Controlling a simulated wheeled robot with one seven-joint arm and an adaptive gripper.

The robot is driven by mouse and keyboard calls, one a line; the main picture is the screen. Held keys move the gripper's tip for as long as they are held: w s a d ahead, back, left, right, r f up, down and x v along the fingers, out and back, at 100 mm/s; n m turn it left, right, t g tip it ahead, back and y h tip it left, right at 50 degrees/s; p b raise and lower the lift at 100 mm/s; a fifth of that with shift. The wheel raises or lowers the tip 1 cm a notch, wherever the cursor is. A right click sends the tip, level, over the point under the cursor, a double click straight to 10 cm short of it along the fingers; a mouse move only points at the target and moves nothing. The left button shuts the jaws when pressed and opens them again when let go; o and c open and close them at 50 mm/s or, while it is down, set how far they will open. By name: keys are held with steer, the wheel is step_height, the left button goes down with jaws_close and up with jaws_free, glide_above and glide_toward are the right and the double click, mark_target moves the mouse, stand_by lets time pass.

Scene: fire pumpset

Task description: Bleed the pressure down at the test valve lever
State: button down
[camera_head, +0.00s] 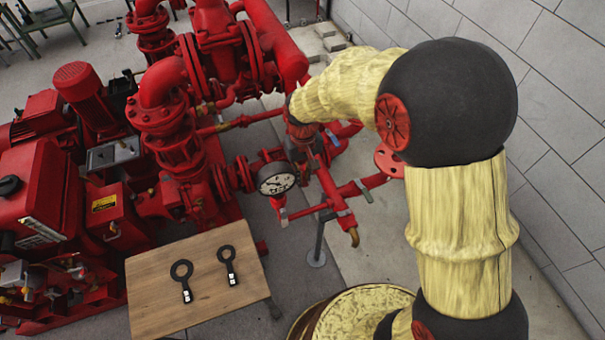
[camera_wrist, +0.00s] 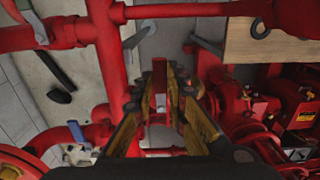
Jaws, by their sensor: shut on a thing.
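My gripper (camera_wrist: 170,82) shows in the middle of the wrist view, its yellowish fingers closed around a narrow red piece (camera_wrist: 159,104). This piece appears to be the test valve lever, though the fingers hide much of it. In the head view my forearm reaches down to the red pipework right of the pump, and the fingers are hidden there. The round pressure gauge (camera_head: 276,179) has a white face and sits left of the test pipe (camera_head: 330,188). Its needle is too small to read surely.
A wooden board (camera_head: 150,299) with two dark ring-handled tools (camera_head: 183,280) (camera_head: 228,265) stands in front of the pump. Red pipes (camera_wrist: 105,40) surround my gripper closely. A grey lever (camera_wrist: 207,47) and a dark handle (camera_wrist: 58,75) are nearby. A block wall (camera_head: 535,100) stands at right.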

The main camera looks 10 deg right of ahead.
steer(key=shift+s+a+r+m+p, duration=0.1)
steer(key=shift+a+m+p, duration=0.2)
steer(key=shift+m+p, duration=0.15)
steer(key=shift+a+m, duration=0.15)
steer(key=shift+m, duration=0.1)
steer(key=c, duration=1.8)
jaws_free()
steer(key=shift+o, duration=0.2)
step_height(320, 180, up, 12)
steer(key=shift+c, duration=0.6)
